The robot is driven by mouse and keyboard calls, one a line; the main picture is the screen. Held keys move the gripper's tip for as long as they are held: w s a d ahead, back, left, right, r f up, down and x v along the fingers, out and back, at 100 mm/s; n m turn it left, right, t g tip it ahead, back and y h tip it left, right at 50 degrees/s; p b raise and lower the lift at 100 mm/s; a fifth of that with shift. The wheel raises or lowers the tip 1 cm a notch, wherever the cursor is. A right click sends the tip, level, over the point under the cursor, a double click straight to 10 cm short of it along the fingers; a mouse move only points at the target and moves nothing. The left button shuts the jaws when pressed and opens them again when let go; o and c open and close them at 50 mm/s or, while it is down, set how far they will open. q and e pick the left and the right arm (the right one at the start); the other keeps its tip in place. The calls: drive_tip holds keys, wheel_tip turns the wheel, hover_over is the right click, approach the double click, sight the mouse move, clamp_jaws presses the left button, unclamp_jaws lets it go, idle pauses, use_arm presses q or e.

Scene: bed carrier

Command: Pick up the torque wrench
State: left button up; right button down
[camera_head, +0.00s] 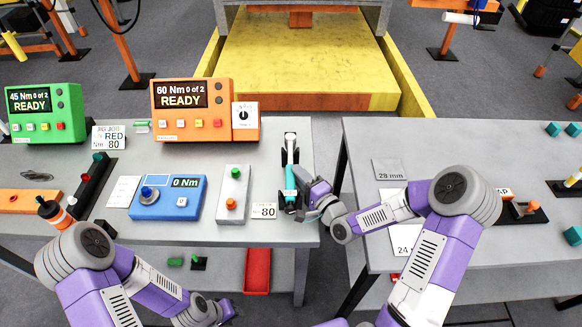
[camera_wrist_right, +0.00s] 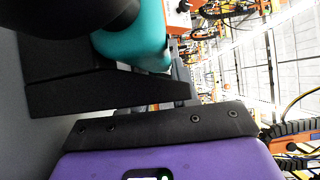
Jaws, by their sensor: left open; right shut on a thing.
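My right gripper (camera_head: 305,205) reaches in from the right and is shut on the wrench near the handle's near end. In the right wrist view the teal handle (camera_wrist_right: 135,48) shows close up, beside black parts; the exact contact is partly hidden. My left gripper (camera_head: 222,312) is low at the front, below the table top, open and away from the wrench.
Orange (camera_head: 180,125) and green (camera_head: 45,125) display boxes stand behind. A gap separates this table from the right table (camera_head: 370,140).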

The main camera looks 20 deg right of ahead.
drive_tip(key=shift+r, duration=0.2)
wheel_tip(320, 180, up, 10)
drive_tip(key=p, duration=0.3)
drive_tip(key=shift+f, duration=0.1)
idle(0.6)
